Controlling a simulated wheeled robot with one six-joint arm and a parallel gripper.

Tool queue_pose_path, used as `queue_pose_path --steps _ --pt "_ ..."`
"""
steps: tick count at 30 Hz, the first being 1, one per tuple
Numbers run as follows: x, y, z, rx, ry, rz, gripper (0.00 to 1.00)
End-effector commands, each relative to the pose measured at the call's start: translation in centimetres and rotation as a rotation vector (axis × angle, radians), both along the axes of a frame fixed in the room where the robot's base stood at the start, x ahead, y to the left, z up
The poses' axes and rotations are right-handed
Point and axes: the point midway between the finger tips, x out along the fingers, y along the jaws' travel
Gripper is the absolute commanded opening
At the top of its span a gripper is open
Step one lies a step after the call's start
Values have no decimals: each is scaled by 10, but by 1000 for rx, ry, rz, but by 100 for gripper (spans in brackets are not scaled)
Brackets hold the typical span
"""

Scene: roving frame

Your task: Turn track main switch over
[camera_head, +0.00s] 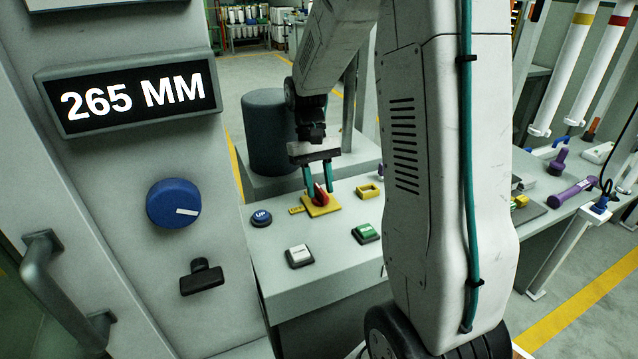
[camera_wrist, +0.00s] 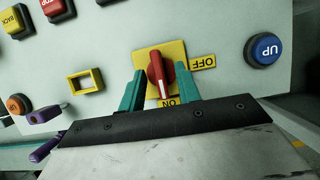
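The main switch is a red rotary handle (camera_head: 322,194) on a yellow plate (camera_head: 313,210) on the grey console. In the wrist view the red handle (camera_wrist: 156,74) has a white mark at its lower end, towards the ON label (camera_wrist: 169,103). The OFF label (camera_wrist: 203,62) is to the right of the plate. My gripper (camera_head: 318,184) points down at the switch. Its teal fingers (camera_wrist: 155,72) stand on either side of the handle, with narrow gaps that look clear of it. I cannot tell how deep the fingertips reach.
A blue UP button (camera_head: 261,217), a white button (camera_head: 299,256), a green button (camera_head: 366,233) and a yellow frame (camera_head: 369,191) surround the switch. A cabinet at the left carries a blue knob (camera_head: 174,204) and a 265 MM display (camera_head: 133,95). A dark cylinder (camera_head: 268,130) stands behind.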

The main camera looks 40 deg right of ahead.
Motion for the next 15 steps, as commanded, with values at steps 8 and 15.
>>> queue_pose_path --steps 8,15 --pt "14 -4 33 -1 -4 0 33" --pt "26 -8 65 -1 -2 0 33"
